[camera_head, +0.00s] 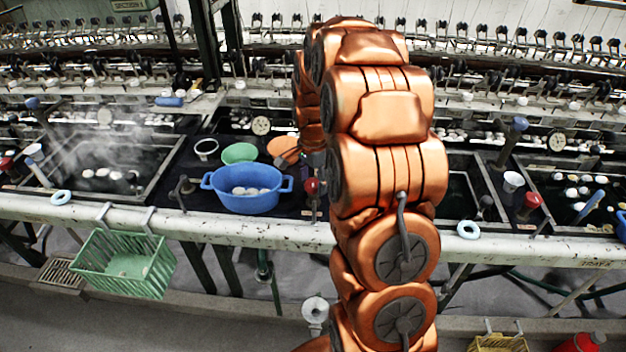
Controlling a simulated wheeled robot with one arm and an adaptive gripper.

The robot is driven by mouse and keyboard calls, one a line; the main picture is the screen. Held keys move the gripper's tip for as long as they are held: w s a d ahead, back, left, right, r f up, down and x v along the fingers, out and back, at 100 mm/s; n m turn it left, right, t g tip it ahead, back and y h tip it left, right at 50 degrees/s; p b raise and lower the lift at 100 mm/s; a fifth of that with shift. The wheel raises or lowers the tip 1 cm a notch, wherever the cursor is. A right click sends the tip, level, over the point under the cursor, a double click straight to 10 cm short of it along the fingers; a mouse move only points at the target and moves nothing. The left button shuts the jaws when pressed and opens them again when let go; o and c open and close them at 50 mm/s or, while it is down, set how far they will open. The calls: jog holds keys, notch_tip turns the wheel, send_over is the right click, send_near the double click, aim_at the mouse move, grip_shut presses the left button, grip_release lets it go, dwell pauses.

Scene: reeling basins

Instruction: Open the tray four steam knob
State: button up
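My copper-coloured arm rises through the middle of the view and bends down toward the bench. My gripper (314,160) shows only as a small dark part at the arm's left edge, and the arm hides most of it. Whether its fingers are open or shut does not show. A red knob (311,187) stands upright just below it, right of the blue basin; I cannot tell whether they touch. Another red knob (533,200) stands by the right tray. I cannot read which knob belongs to tray four.
A blue basin (247,203) with pale cocoons, a green bowl (239,153) and a white cup (206,147) stand left of the gripper. A green basket (124,264) hangs on the front rail (250,232). Steam rises over the left tray. A blue-topped knob (519,124) stands at right.

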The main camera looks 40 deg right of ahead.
jog(key=c, duration=1)
jog(key=shift+o, duration=0.2)
jog(key=shift+f+n+b, duration=0.1)
jog(key=shift+n+b, duration=0.3)
jog(key=shift+b, duration=0.1)
jog(key=n+b, duration=0.2)
jog(key=shift+n+b, duration=0.3)
jog(key=shift+b, duration=0.1)
jog(key=n+b, duration=0.3)
jog(key=n, duration=0.1)
jog(key=shift+n, duration=0.3)
jog(key=n+b, duration=0.2)
jog(key=n, duration=0.2)
jog(key=shift+n, duration=0.3)
jog(key=n+b, duration=0.1)
jog(key=n, duration=0.3)
jog(key=shift+n, duration=0.3)
